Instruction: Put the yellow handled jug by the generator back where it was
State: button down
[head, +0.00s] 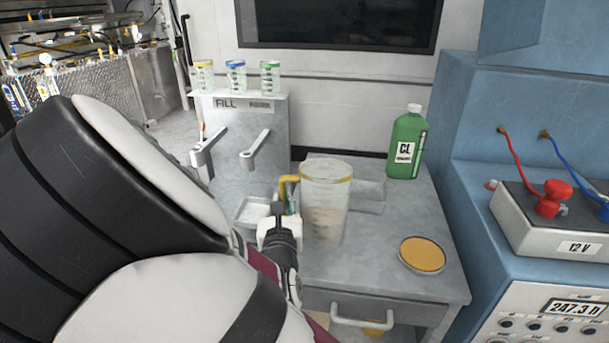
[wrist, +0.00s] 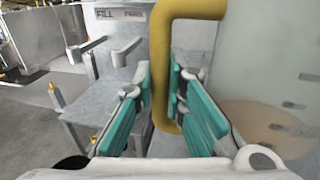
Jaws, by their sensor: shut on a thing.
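The clear jug (head: 325,205) with a yellow rim and yellow handle is upright over the middle of the grey bench in the head view. Something tan shows through its lower part. My gripper (head: 285,208) is at its left side, shut on the yellow handle. In the wrist view the handle (wrist: 160,70) runs between the teal finger pads of my gripper (wrist: 162,90), and the clear jug wall (wrist: 265,75) fills the right side. I cannot tell whether the jug's base touches the bench. Blue equipment (head: 450,140) stands at the right.
A round yellow-orange disc (head: 422,256) lies on the bench's right front. A green bottle (head: 406,145) stands at the back right. Small measuring cups (head: 236,76) sit on the FILL stand (head: 245,130), whose levers project forward. A 12 V box (head: 555,225) is far right.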

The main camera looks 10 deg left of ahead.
dwell(0.3)
jog(key=c, duration=1.6)
grip_release()
jog(key=shift+f, duration=0.1)
jog(key=shift+c, duration=0.2)
jog(key=shift+r, duration=0.2)
jog(key=s+d+p, duration=0.1)
jog(key=s+d, duration=0.1)
jog(key=s, duration=1)
